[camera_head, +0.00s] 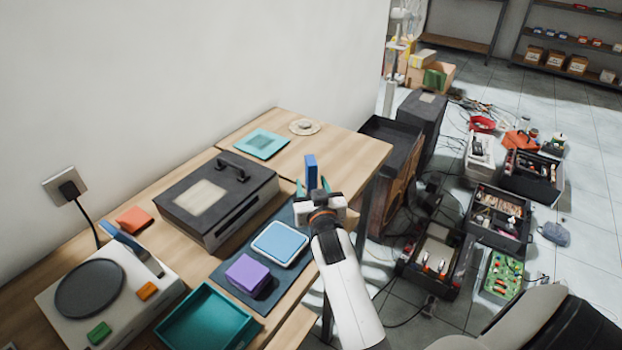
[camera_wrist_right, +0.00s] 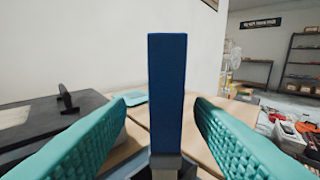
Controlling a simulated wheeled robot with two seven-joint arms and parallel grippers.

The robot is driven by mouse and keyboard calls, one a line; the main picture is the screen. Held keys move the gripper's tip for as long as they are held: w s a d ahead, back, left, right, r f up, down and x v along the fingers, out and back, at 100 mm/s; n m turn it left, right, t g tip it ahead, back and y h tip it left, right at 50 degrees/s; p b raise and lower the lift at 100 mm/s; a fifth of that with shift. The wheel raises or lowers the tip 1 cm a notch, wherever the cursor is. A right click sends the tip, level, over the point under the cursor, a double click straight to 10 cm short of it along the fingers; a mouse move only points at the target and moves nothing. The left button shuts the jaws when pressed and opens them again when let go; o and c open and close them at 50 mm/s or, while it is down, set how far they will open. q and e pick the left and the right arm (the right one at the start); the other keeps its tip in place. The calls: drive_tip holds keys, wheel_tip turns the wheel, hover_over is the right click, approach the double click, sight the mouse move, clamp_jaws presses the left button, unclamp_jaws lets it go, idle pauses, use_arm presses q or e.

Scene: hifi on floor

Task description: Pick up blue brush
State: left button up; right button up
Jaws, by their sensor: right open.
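The blue brush (camera_head: 311,170) stands upright near the right edge of the wooden table. In the wrist view its tall dark blue part (camera_wrist_right: 167,85) rises between my two teal fingers, with a grey part below it. My right gripper (camera_head: 312,187) is open around the brush. The wrist view shows a gap between the brush and each finger of the open gripper (camera_wrist_right: 166,115). The lower end of the brush is hidden. My left gripper is not in view.
A black case (camera_head: 235,205) lies left of my gripper. A blue-and-white square (camera_head: 280,243), a purple block (camera_head: 247,274) and a teal tray (camera_head: 208,320) are nearer. A teal plate (camera_head: 260,144) lies behind. Cluttered boxes (camera_head: 500,215) stand on the floor at right.

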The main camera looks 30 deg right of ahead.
drive_tip(key=shift+p+x, duration=0.75)
drive_tip(key=shift+x, duration=2.1)
drive_tip(key=shift+s+d, duration=0.15)
clamp_jaws()
